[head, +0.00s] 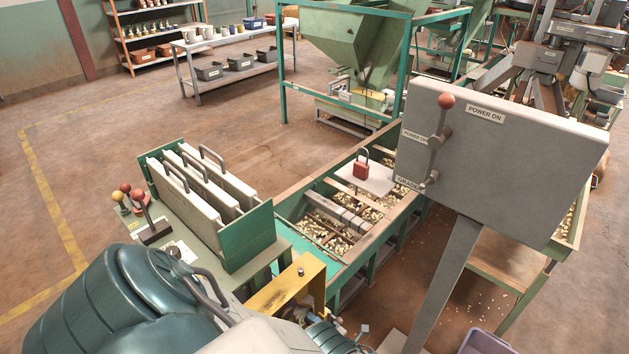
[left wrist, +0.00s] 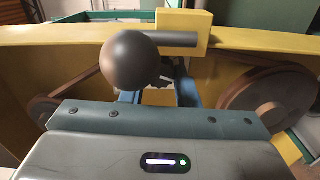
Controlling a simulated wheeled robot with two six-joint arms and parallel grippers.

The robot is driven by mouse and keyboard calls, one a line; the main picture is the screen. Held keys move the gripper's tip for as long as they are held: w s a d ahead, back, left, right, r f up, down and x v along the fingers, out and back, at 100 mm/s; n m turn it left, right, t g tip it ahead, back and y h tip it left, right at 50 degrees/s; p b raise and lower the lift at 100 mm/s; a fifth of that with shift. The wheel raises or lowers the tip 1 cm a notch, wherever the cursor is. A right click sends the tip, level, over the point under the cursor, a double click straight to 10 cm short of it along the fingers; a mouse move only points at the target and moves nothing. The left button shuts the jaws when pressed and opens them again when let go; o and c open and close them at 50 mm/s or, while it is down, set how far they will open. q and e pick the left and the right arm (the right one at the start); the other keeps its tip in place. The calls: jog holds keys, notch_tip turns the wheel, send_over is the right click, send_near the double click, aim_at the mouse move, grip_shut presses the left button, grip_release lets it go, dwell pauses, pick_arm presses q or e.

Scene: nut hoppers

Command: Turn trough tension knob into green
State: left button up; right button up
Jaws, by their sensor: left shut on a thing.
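In the left wrist view my left gripper (left wrist: 158,94) reaches toward a yellow housing (left wrist: 65,42). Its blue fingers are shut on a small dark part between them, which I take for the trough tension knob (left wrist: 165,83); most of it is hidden. No green mark or scale is readable. My right gripper is out of view.
In the wrist view, brown belt wheels (left wrist: 268,90) flank the fingers. In the head view, a green bench with handled panels (head: 205,180) and small red and yellow levers (head: 138,196) stands left. A grey power box (head: 505,155) stands right. Nut troughs (head: 335,215) lie between.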

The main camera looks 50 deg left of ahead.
pick_arm(q)
jog(key=shift+m, duration=0.8)
jog(key=o, duration=1)
jog(key=shift+d, duration=0.1)
jog(key=shift+w+d+b, duration=0.2)
jog(key=shift+d+b, duration=0.1)
jog(key=shift+d, duration=1.45)
jog(key=shift+w+d+b, duration=0.2)
jog(key=shift+d+b, duration=0.1)
jog(key=shift+d, duration=1.5)
jog(key=shift+w+d+b, duration=0.2)
jog(key=shift+d+b, duration=0.1)
jog(key=shift+d, duration=1.45)
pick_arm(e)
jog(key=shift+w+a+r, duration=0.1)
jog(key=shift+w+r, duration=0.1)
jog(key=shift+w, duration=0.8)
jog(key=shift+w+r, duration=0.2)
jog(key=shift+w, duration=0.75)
